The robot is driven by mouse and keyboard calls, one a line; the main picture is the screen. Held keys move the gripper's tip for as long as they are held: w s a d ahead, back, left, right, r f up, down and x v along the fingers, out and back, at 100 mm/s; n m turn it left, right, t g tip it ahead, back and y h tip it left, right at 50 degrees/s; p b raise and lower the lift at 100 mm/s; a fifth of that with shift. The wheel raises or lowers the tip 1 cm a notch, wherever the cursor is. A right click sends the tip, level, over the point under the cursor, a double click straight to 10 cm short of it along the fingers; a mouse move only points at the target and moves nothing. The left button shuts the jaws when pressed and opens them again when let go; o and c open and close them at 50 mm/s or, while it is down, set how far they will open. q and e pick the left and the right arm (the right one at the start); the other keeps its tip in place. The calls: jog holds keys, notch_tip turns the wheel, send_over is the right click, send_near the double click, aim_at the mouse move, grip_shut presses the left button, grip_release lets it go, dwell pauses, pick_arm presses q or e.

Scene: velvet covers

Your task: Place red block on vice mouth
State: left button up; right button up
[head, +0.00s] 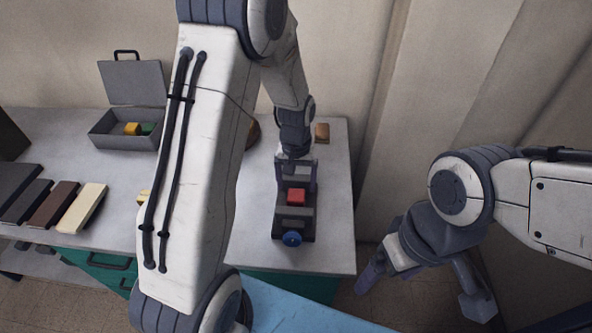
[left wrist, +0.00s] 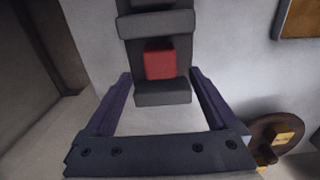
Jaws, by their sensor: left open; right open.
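The red block (head: 296,196) sits on the dark grey vice (head: 294,224), between its two jaws. The left wrist view shows the block (left wrist: 160,61) in the gap between the jaws of the vice (left wrist: 162,92). My left gripper (head: 296,178) is over the far end of the vice. In the left wrist view its two fingers (left wrist: 160,90) are spread wide, one on each side of the near jaw, and hold nothing. My right gripper (head: 424,287) is open and empty, off the right side of the table. Contact under the block is hard to see.
An open grey box (head: 126,143) with a yellow and a green block stands back left. Dark, brown and cream slabs (head: 82,207) lie at the left. A small brown block (head: 321,132) lies behind the vice. The table (head: 335,225) is clear right of the vice.

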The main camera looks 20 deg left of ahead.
aim_at(296, 195)
pick_arm(q)
notch_tip(296, 195, up, 5)
jog(key=s+d+r+m, duration=0.5)
jog(key=s+d+r, duration=0.2)
jog(key=s+d, duration=0.25)
jog(key=s+d+r+m, duration=0.1)
jog(key=s+d+m, duration=0.1)
jog(key=s, duration=0.5)
jog(key=s+d+r+m+h, duration=0.1)
jog(key=s+d+m, duration=0.1)
jog(key=s, duration=0.5)
jog(key=shift+s+d+m, duration=0.15)
jog(key=shift+d+m, duration=0.15)
jog(key=shift+m, duration=0.5)
pick_arm(e)
jog(key=shift+f, duration=0.25)
pick_arm(q)
jog(key=shift+a, duration=0.1)
pick_arm(e)
jog(key=shift+a, duration=0.15)
